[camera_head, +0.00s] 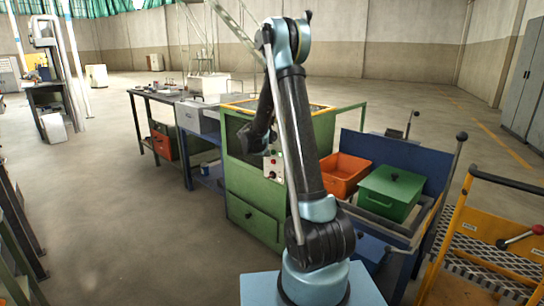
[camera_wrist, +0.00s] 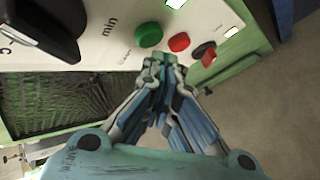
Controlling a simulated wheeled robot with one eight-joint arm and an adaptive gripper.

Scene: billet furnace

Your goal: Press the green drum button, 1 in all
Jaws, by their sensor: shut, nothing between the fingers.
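The green drum button (camera_wrist: 149,35) is a round cap on a light control panel (camera_wrist: 100,50) in the wrist view. My gripper (camera_wrist: 166,62) is shut and empty. Its fingertips show just below and slightly right of the green button; I cannot tell whether they touch the panel. A red button (camera_wrist: 179,42) is right of the green one. In the head view the panel (camera_head: 273,168) is on the front of a green machine (camera_head: 252,180), partly behind my arm. The gripper's fingers are not clear there.
A red switch (camera_wrist: 208,56) and a large black knob (camera_wrist: 42,25) flank the buttons. Right of the machine, an orange bin (camera_head: 342,176) and a green box (camera_head: 390,193) stand on a blue cart. A yellow trolley (camera_head: 480,240) is at right. The floor at left is open.

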